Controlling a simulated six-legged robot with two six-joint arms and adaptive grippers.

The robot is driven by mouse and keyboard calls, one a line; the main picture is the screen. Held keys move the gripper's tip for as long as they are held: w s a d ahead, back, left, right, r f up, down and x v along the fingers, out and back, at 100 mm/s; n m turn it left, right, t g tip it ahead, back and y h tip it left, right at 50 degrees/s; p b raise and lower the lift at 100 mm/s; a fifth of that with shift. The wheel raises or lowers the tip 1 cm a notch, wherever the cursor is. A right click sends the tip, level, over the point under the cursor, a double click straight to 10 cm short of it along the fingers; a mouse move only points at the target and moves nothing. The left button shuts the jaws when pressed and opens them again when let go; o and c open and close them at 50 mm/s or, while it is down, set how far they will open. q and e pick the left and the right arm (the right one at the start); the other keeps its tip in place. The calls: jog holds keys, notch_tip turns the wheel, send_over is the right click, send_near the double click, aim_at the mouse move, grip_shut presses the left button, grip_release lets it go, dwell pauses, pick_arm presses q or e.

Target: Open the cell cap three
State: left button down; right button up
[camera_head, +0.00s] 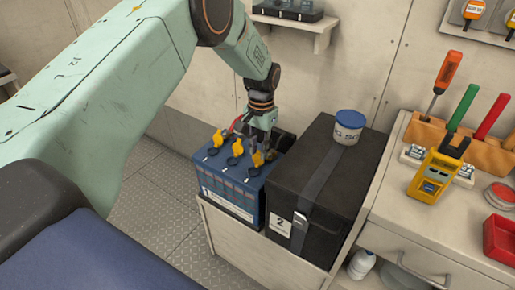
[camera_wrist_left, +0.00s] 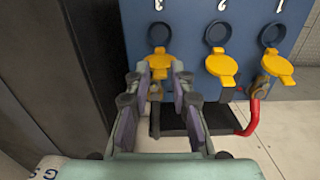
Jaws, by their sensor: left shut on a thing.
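A blue battery (camera_head: 228,192) carries a row of yellow caps, each beside a dark round ring. The cap nearest the black box, which I take as cell cap three (camera_head: 257,159), is under my left gripper (camera_head: 262,141). In the left wrist view this cap (camera_wrist_left: 159,60) is the leftmost, with its dark ring (camera_wrist_left: 158,34) above it. There my left gripper (camera_wrist_left: 169,74) is closed on the cap's near end. The middle cap (camera_wrist_left: 221,66) and the far cap (camera_wrist_left: 279,68) stand free of the fingers. My right gripper is out of view.
A black box (camera_head: 313,181) with a strap stands close against the battery, with a blue-lidded tub (camera_head: 348,127) on top. A red cable (camera_wrist_left: 252,117) runs beside the battery. A bench at right holds a yellow meter (camera_head: 432,178) and several screwdrivers.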

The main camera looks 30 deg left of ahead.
pick_arm(q)
jog(key=shift+w+f+g+b, duration=0.25)
jog(key=shift+f+g+b, duration=0.25)
jog(key=shift+g+b, duration=0.2)
jog(key=shift+w+f+g+b, duration=0.2)
jog(key=shift+g+b, duration=0.1)
jog(key=shift+b, duration=0.3)
jog(key=g+b, duration=0.1)
jog(key=b, duration=0.1)
jog(key=shift+w+b, duration=0.2)
jog(key=shift+b, duration=0.1)
jog(key=shift+r+b, duration=0.1)
jog(key=shift+b, duration=0.25)
jog(key=shift+d, duration=0.1)
jog(key=c, duration=1.3)
grip_release()
jog(key=shift+c, duration=0.2)
jog(key=shift+w, duration=0.1)
jog(key=shift+r, duration=0.1)
